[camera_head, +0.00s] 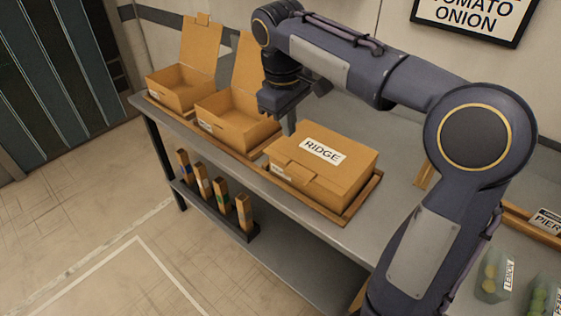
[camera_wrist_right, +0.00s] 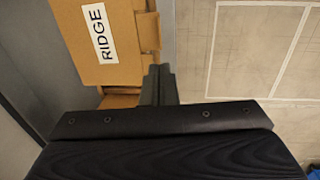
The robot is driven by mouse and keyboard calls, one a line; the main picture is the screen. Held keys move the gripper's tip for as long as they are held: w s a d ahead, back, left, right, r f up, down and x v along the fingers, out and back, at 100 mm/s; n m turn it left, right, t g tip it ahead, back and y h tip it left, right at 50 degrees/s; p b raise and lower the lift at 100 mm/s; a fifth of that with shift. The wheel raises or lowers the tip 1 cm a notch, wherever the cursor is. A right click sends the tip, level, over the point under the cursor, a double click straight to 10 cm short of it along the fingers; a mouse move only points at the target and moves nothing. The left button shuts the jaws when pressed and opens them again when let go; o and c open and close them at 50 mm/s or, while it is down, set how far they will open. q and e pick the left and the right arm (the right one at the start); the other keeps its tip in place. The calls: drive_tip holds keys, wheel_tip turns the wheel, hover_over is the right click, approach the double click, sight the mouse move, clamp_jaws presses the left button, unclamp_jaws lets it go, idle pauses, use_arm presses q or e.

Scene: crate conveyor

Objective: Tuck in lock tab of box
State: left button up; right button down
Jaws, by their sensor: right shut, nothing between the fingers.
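The RIDGE box (camera_head: 335,172) is a brown carton with its lid down and a white RIDGE label on top. Its lock tab (camera_head: 285,165) shows at the front edge of the lid, on the side facing the floor. In the right wrist view the box (camera_wrist_right: 100,62) is at upper left and the tab (camera_wrist_right: 149,32) sticks out past the lid edge. My right gripper (camera_head: 290,124) is shut and empty, above the box's left end. In the wrist view its fingertips (camera_wrist_right: 160,72) are just beside the box's front edge; contact cannot be told. My left gripper is not in view.
Two open boxes with raised lids (camera_head: 235,120) (camera_head: 188,85) stand left of the RIDGE box on the grey table (camera_head: 392,185). A wooden rail (camera_head: 345,212) runs along the front edge.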

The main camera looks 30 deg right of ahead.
sight(293, 174)
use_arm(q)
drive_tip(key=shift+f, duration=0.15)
use_arm(e)
drive_tip(key=f, duration=0.4)
drive_tip(key=d+f, duration=0.1)
drive_tip(key=f, duration=0.9)
drive_tip(key=shift+w+d, duration=0.3)
drive_tip(key=shift+d, duration=0.1)
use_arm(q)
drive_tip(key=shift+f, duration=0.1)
